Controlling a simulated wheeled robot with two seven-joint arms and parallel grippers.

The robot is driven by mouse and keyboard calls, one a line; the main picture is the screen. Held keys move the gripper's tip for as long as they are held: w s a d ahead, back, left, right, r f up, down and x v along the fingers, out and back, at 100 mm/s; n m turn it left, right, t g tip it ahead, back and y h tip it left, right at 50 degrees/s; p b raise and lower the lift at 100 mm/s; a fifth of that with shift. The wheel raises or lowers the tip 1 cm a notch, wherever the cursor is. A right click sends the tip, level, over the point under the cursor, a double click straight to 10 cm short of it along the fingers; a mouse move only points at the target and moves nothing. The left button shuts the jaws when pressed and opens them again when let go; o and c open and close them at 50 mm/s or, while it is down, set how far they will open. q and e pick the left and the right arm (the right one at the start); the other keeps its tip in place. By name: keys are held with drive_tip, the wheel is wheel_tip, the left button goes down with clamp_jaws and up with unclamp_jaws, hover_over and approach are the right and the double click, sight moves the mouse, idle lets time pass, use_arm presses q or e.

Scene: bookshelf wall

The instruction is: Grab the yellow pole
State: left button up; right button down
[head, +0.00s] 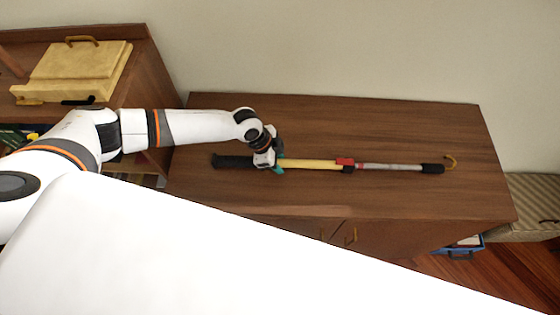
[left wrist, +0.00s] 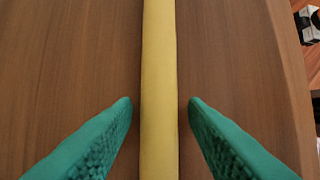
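The yellow pole (head: 308,164) lies flat on top of the brown cabinet (head: 360,120) in the head view. It has a black grip (head: 232,162) at the left, a red clamp, a grey section and a yellow hook at the right. My left gripper (head: 279,163) is over the yellow section near the black grip. In the left wrist view the yellow shaft (left wrist: 159,70) runs between the two teal fingertips (left wrist: 159,103), with a gap on each side. The left gripper is open. My right gripper is not in view.
A shelf at the left holds a yellow case (head: 78,65). A striped cushion (head: 530,200) and a blue bin (head: 460,246) are at the right, by the cabinet's end. The cabinet top around the pole is clear.

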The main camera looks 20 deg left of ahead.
use_arm(q)
clamp_jaws()
drive_tip(key=shift+w+r, duration=0.1)
drive_tip(key=shift+r, duration=0.05)
